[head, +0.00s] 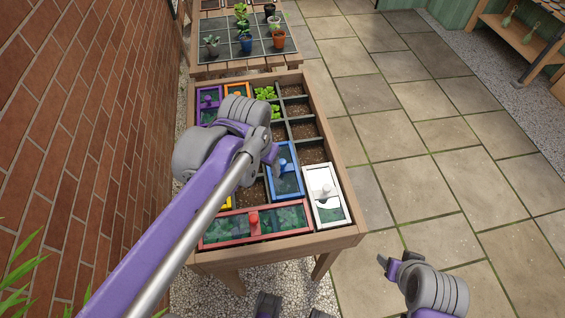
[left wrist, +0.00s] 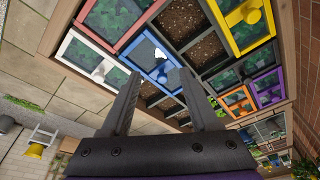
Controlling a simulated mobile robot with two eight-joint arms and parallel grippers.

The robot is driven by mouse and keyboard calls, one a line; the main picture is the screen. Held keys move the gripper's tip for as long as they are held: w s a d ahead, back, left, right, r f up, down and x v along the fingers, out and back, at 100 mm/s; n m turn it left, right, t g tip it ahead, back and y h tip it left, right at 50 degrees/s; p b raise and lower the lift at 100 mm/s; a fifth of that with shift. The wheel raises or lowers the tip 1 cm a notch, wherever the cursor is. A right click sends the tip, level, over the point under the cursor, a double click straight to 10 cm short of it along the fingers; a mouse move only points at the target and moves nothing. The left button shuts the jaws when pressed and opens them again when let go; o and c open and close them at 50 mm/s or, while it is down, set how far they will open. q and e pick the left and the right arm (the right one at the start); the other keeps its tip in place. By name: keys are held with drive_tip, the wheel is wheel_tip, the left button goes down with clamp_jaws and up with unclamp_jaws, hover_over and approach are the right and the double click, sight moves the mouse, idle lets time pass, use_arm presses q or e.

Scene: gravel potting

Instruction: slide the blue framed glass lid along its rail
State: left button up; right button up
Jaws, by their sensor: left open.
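The blue framed glass lid (head: 287,187) lies over a cell near the middle of the wooden planter, with a round blue knob (head: 283,163) on it. The lid also shows in the left wrist view (left wrist: 152,48), ahead of the fingers. My left gripper (head: 272,158) is over the planter, at the lid's far left side by the knob. In the left wrist view its two fingers (left wrist: 160,78) are apart with nothing held between them. Whether a finger touches the knob cannot be told. My right gripper (head: 386,264) is over the paving, off the planter; its jaw gap is unclear.
A white lid (head: 327,200) is close on the right, and a red lid (head: 254,222) lies across the near end. A yellow lid (head: 227,203), purple lid (head: 207,98) and orange lid (head: 236,89) lie on the left side. Bare soil cells (head: 313,152) are beyond the blue lid.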

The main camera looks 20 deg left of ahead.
sight(282, 161)
use_arm(q)
drive_tip(key=w+d+m+g+b, duration=0.1)
drive_tip(key=w+m+g+b, duration=0.15)
drive_tip(key=w, duration=0.75)
drive_tip(key=shift+n, duration=0.45)
wheel_tip(282, 161, down, 11)
drive_tip(key=shift+r+b, duration=0.15)
drive_tip(key=shift+b, duration=0.5)
drive_tip(key=shift+d, duration=0.1)
clamp_jaws()
